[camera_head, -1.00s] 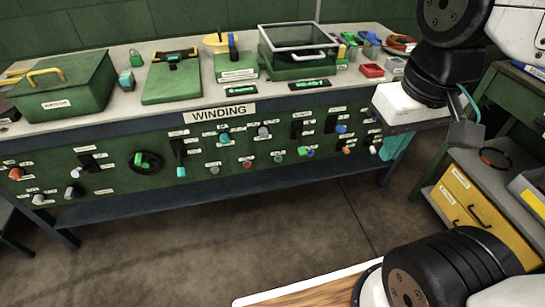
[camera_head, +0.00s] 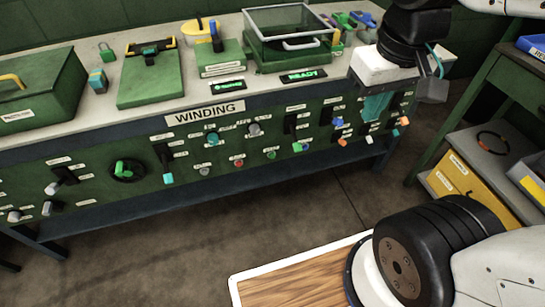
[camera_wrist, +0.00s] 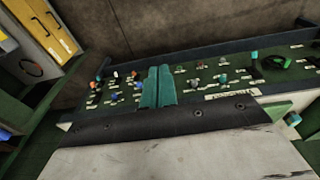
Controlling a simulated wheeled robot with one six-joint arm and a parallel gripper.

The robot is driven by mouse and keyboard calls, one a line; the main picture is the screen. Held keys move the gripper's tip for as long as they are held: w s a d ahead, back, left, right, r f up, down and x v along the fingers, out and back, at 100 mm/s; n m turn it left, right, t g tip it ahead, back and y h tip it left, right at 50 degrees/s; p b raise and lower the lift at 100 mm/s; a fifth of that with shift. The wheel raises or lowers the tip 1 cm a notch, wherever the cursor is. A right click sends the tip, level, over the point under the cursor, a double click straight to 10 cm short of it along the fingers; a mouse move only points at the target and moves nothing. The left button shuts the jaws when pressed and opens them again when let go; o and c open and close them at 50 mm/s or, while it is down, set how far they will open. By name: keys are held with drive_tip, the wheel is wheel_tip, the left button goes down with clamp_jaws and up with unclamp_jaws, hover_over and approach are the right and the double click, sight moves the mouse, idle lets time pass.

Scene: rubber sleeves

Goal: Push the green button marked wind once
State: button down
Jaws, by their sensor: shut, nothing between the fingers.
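The green control panel under the WINDING sign (camera_head: 205,113) carries several knobs, switches and buttons. A small green button (camera_head: 271,155) sits low in the middle of the panel, right of a red button (camera_head: 239,162). The labels are too small to read, so I cannot tell which says wind. My gripper (camera_head: 374,108) has teal fingers that are shut and empty, in front of the panel's right part, to the right of the green button.
The bench top holds a green box (camera_head: 40,92), a clear-lidded tray (camera_head: 290,40) and a display reading READY (camera_head: 303,76). Orange and blue knobs sit near my fingers. A shelf with yellow drawers (camera_head: 452,173) stands at right. The floor before the bench is clear.

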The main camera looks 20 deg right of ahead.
drive_tip(key=w+d+f+n+t+h, duration=0.1)
drive_tip(key=w+d+f, duration=0.3)
drive_tip(key=w+f, duration=0.9)
drive_tip(key=w+d+f+n, duration=0.1)
drive_tip(key=w+d+f, duration=0.2)
drive_tip(key=w+f, duration=0.95)
drive_tip(key=w+a+f+n+t+y, duration=0.1)
drive_tip(key=w+f+n+y, duration=0.15)
drive_tip(key=f, duration=2.25)
drive_tip(key=a+f+t+y, duration=0.6)
drive_tip(key=a+f, duration=0.3)
drive_tip(key=shift+w, duration=0.45)
drive_tip(key=shift+w+n+y, duration=0.15)
drive_tip(key=shift+n+y, duration=0.1)
